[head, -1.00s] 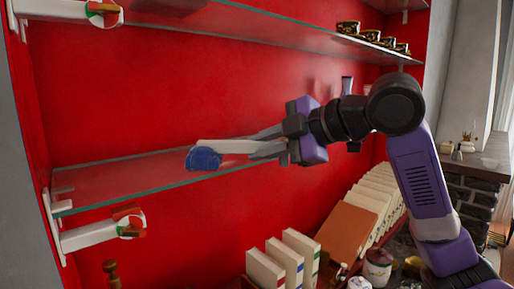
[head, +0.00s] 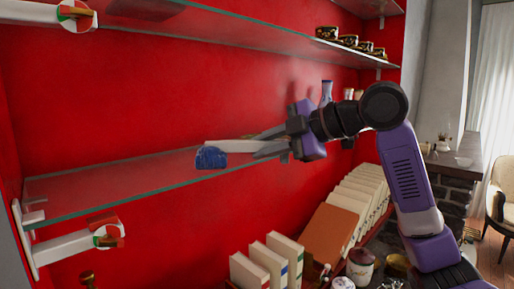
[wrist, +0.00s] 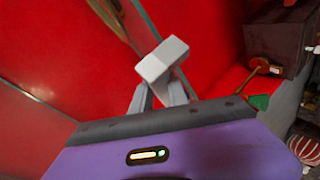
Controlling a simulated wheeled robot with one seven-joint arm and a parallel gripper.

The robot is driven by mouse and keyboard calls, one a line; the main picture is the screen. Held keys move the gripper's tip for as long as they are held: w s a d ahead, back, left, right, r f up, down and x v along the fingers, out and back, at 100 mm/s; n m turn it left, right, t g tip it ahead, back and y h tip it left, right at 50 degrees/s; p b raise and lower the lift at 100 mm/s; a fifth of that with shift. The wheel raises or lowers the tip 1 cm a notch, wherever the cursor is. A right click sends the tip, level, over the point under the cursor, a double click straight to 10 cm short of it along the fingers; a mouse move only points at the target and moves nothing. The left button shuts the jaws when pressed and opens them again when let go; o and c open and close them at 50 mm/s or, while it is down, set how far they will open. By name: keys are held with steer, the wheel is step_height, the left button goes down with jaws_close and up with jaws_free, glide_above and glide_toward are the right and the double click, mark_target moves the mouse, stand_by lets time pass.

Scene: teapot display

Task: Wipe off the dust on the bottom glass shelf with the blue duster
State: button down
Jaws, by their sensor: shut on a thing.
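The blue duster has blue bristles (head: 211,157) and a pale handle (head: 228,146). My gripper (head: 268,145) is shut on the handle, with the bristles pointing left. In the wrist view, the pale handle end (wrist: 163,60) sits between my grey fingers (wrist: 158,97). The bottom glass shelf (head: 110,184) runs across the red back wall. The bristles are at or just above its front edge on the right; I cannot tell whether they touch the glass. Dust is not clearly distinguishable on the shelf.
An upper glass shelf (head: 215,27) with several dark gold-patterned cups (head: 348,40) is above my arm. White brackets (head: 75,243) hold the shelves at the left. Books (head: 335,230) and jars (head: 360,268) stand below. A blue vase (head: 327,92) is behind my arm.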

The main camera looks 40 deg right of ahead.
steer(key=shift+d, duration=0.3)
steer(key=shift+f, duration=0.15)
steer(key=shift+a+r, duration=0.15)
steer(key=shift+a, duration=2.5)
steer(key=shift+a+r, duration=0.1)
steer(key=shift+a, duration=2.55)
steer(key=shift+a+f, duration=0.2)
steer(key=shift+a, duration=1.6)
step_height(320, 180, up, 6)
steer(key=p, duration=0.4)
